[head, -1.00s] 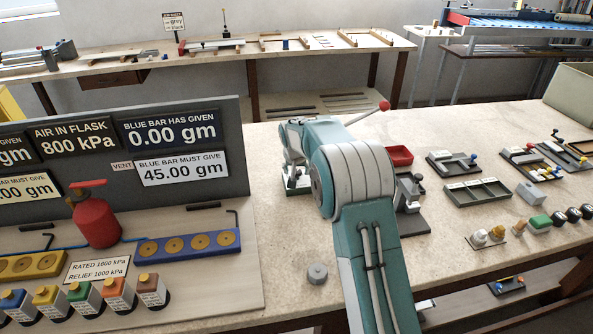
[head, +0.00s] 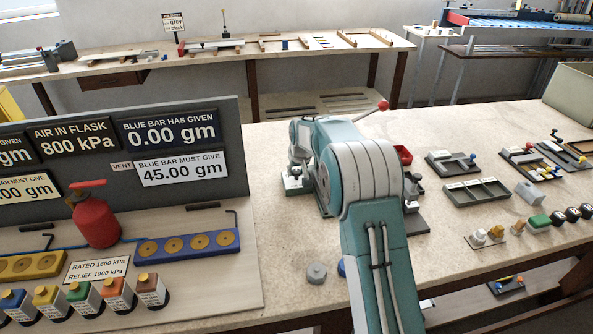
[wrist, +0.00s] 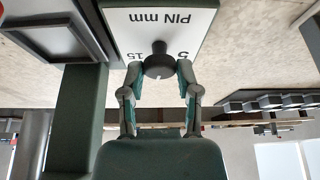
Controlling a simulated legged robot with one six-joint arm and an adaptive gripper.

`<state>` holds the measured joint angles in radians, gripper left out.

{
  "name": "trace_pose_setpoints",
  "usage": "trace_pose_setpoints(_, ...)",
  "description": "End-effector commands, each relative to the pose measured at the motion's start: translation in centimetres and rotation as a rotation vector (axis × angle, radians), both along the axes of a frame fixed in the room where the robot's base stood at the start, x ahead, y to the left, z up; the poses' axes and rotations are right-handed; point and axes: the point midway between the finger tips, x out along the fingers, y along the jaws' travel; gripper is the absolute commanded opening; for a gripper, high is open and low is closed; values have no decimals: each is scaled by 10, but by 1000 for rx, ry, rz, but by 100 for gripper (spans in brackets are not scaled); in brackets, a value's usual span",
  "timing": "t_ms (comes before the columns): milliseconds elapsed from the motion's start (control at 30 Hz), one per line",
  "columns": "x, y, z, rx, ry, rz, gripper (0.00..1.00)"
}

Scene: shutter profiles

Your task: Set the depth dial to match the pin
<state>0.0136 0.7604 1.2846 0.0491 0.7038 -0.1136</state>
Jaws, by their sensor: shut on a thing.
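In the wrist view my gripper (wrist: 159,78) is shut on a dark round dial knob (wrist: 158,58), with one finger on each side. The knob sits on a white plate (wrist: 130,22) that reads "PIN mm" upside down. The figures 15 and 5 show close to the knob, the 5 partly covered. A pale mark shows on the knob's near face. In the head view my arm hides the gripper and the dial. The pin itself cannot be made out.
A grey board of readouts (head: 242,150) stands at the left, with a red flask (head: 96,220) before it. A small grey cylinder (head: 316,273) stands on the bench beside my arm. Trays (head: 477,199) and small fixtures fill the right side. Some bare bench lies between.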

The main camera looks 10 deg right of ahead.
Motion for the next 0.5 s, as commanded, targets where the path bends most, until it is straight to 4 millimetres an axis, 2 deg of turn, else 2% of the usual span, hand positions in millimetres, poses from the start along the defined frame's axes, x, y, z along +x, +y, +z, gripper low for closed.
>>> trace_pose_setpoints(200, 0, 0, -4, 1, 4, 116, 0)
trace_pose_setpoints(500, -1, 0, -4, 1, 6, 189, 0)
